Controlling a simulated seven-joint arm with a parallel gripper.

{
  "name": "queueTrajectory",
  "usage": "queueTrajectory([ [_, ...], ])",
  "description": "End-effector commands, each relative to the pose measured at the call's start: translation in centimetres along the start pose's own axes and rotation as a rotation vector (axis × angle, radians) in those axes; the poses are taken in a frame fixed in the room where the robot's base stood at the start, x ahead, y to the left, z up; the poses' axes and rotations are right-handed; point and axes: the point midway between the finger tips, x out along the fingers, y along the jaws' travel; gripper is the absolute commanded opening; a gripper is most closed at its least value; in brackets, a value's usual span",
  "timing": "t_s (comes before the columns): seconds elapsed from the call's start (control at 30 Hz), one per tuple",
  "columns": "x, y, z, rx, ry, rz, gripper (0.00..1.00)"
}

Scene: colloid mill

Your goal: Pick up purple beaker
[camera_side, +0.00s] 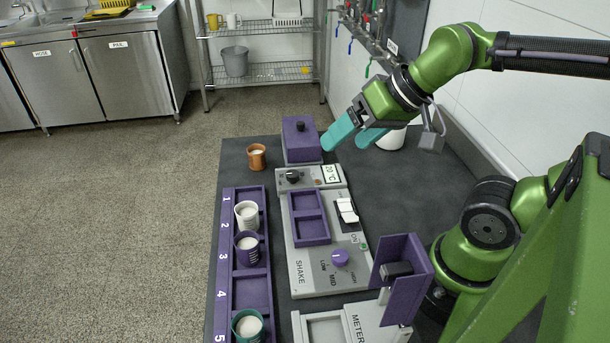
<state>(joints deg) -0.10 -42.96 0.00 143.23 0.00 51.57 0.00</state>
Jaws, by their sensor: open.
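The purple beaker (247,248) stands upright in the purple numbered rack (252,291), beside the label 3. Its inside shows a white content. A white beaker (247,215) stands directly behind it in the rack, and a green beaker (247,326) stands further forward near label 5. The slot between the purple and green beakers is empty. My gripper (341,141) has teal fingers spread apart and nothing between them. It is above the back right of the table, beside the purple lidded box, well away from the purple beaker.
An orange beaker (257,157) stands on the dark table behind the rack. The purple lidded box (300,141) and the shaker (318,268) with knobs and an empty purple tray (309,217) lie right of the rack. A meter (352,325) and purple holder (402,279) are at front right.

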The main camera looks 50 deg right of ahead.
Motion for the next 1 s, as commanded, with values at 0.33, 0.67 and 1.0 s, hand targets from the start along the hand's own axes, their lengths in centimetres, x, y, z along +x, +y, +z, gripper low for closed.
queueTrajectory([
  [0.33, 5.0, -4.5, -0.3, -0.086, -0.260, 0.034, 0.80],
  [0.67, 12.9, -11.7, -0.9, 0.044, -0.488, 0.282, 0.80],
  [1.0, 14.5, -13.8, -2.2, 0.330, -0.458, 0.474, 0.80],
])
